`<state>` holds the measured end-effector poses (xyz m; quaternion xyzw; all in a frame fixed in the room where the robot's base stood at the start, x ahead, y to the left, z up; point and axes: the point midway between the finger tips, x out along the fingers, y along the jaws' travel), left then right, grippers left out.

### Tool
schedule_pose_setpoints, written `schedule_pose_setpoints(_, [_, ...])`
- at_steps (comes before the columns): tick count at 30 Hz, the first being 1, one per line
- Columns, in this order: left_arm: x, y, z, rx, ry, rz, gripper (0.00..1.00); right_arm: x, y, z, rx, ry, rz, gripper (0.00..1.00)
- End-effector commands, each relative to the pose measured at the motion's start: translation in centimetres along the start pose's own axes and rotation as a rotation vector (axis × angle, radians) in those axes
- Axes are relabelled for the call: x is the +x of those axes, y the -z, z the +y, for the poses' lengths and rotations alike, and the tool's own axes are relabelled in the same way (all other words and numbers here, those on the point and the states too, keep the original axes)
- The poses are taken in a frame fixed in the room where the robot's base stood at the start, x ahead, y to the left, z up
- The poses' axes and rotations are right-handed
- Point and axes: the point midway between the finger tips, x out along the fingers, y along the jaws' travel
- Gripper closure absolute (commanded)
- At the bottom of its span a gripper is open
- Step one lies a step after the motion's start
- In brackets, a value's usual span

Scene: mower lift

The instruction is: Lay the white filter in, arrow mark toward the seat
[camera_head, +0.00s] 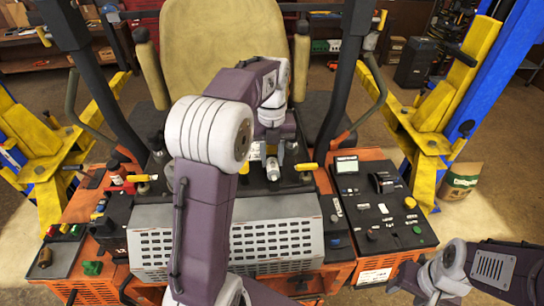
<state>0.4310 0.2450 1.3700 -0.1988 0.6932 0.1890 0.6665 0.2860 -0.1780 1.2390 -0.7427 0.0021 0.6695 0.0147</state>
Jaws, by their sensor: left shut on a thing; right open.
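My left arm comes up through the middle of the view and bends down over the mower's dark deck in front of the tan seat (222,45). My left gripper (268,153) points down there, partly hidden by its own wrist, and is shut on a small pale cylinder, seemingly the white filter (272,172). The filter is at the black deck behind the perforated grey panel (270,245). I cannot tell whether it touches the deck. No arrow mark can be made out. My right gripper (403,284) is open and empty at the lower right, apart from the mower.
Yellow-handled levers (306,166) stand close to the right of the filter. A control console (383,205) is at the right, and a tray with small parts (58,257) at the left. Yellow lift arms (425,125) flank the mower.

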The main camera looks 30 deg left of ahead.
Motion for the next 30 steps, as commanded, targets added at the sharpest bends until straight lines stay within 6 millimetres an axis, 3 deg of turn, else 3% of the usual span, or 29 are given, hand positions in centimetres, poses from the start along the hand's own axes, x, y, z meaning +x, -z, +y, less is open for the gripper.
schedule_pose_setpoints(5, [1.0, 0.0, 0.0, 0.000, 0.000, 0.001, 1.00, 0.8, -0.1, 0.0, 0.000, 0.000, 0.000, 0.48])
schedule_pose_setpoints(30, [0.1, 0.0, -0.1, 0.000, 0.000, 0.000, 1.00, -0.7, 0.1, 0.0, 0.000, 0.000, 0.000, 0.48])
